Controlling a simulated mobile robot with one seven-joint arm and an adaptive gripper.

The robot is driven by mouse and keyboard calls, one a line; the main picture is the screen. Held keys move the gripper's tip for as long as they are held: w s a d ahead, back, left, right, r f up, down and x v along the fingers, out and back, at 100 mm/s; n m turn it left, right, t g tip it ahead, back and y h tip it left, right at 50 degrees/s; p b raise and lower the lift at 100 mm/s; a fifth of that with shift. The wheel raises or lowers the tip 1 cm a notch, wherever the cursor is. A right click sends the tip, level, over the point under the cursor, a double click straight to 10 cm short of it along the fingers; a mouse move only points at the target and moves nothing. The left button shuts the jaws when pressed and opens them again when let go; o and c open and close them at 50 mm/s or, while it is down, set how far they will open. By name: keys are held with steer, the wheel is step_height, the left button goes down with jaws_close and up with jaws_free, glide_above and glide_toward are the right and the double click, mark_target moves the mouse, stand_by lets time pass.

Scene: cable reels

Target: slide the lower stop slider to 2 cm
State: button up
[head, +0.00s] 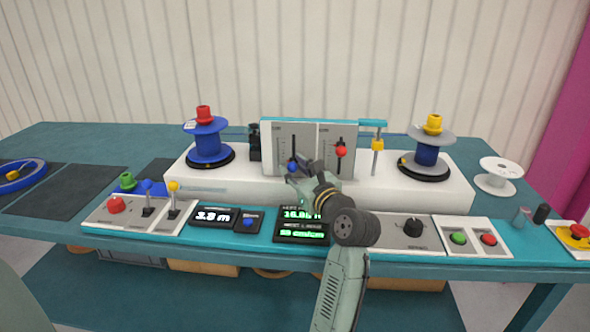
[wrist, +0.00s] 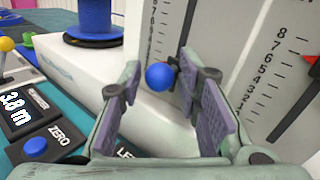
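A grey panel (head: 268,135) stands upright on the white housing and carries two vertical sliders with scales. The left slider has a blue ball knob (head: 292,167), low on its track; it also shows in the wrist view (wrist: 159,76). The right slider has a red ball knob (head: 341,151), higher up. I cannot read which one is labelled the lower stop. My gripper (head: 299,171) is at the blue knob. In the wrist view my gripper (wrist: 160,80) is open, and the blue knob appears between its fingertips, with no clear contact. The slider's exact reading is hidden.
Reels stand on the housing (head: 232,186) at left (head: 208,140) and right (head: 428,154). A teal bar with a yellow post (head: 377,144) is right of the panel. Displays (head: 214,216), levers and buttons line the front edge below my gripper.

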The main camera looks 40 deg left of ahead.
steer(key=v, duration=1.2)
steer(key=shift+r, duration=0.1)
